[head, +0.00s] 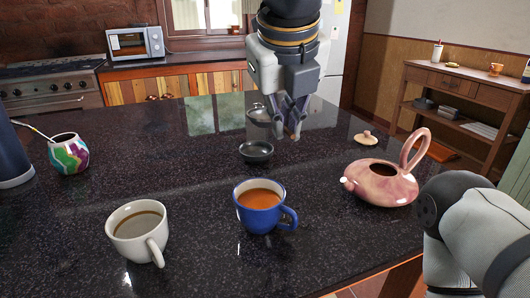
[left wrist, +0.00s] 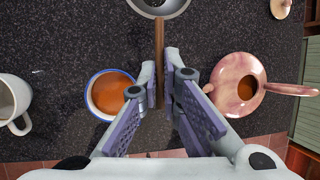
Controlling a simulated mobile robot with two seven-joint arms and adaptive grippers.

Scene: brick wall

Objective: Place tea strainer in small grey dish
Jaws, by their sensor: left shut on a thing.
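My left gripper (head: 291,117) is shut on the brown handle of the tea strainer and holds it above the dark table. In the left wrist view the handle (left wrist: 159,50) runs up between the fingers of my left gripper (left wrist: 160,88) to the strainer's round metal bowl (left wrist: 160,6), cut by the top edge. In the head view the strainer bowl (head: 259,115) hangs left of the fingers, above and apart from the small grey dish (head: 257,153). The dish stands on the table and looks empty. My right gripper is out of view.
A blue cup (head: 259,218) of tea stands in front of the dish, a white cup (head: 135,238) at front left. A pink teapot (head: 381,185) stands to the right, its lid (head: 366,140) behind it. A colourful gourd cup (head: 68,155) is at left. Table left of the dish is clear.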

